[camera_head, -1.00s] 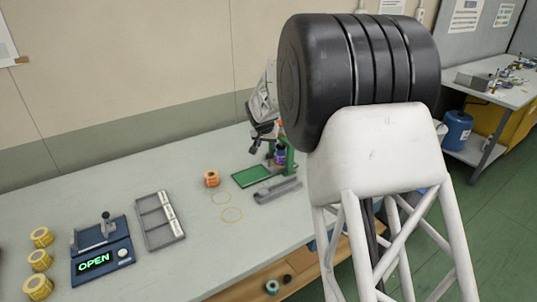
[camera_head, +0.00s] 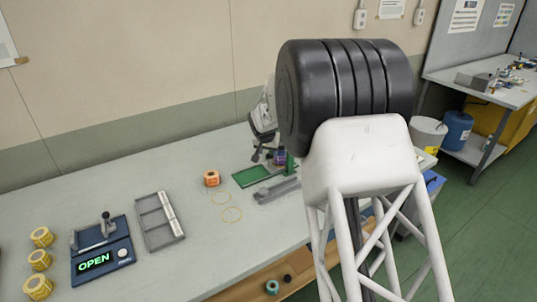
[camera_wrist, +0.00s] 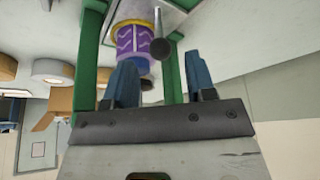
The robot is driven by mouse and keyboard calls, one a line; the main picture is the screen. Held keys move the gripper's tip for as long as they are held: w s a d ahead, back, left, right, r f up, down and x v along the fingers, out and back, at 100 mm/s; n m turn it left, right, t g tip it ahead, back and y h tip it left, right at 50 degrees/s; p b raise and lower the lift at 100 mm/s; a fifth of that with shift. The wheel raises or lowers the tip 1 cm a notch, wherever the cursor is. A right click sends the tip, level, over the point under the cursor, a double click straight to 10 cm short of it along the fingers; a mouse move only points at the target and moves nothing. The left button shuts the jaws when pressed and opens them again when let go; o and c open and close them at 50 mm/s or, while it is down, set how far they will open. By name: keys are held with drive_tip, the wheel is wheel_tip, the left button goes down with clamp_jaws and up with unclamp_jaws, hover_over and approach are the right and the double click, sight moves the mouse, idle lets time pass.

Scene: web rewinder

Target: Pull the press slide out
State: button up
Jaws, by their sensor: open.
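A green-framed stand (camera_head: 291,166) is on the bench, partly hidden behind my arm. A purple roll with a yellow rim (camera_wrist: 131,39) sits between its green posts; its purple side also shows in the head view (camera_head: 279,157). A dark ball knob on a thin rod (camera_wrist: 160,47) is in front of the roll in the wrist view. My gripper (camera_wrist: 163,80) is open, with its two blue fingers pointing toward the knob and roll. Nothing is between the fingertips. In the head view my gripper (camera_head: 265,151) is beside the stand. I cannot tell which part is the press slide.
A green plate (camera_head: 251,176) and a grey rail (camera_head: 277,190) lie by the stand. An orange roll (camera_head: 211,178), a grey tray (camera_head: 159,222), a blue device reading OPEN (camera_head: 100,255) and yellow rolls (camera_head: 40,237) are farther left.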

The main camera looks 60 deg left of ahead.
drive_tip(key=shift+x, duration=1.2)
clamp_jaws()
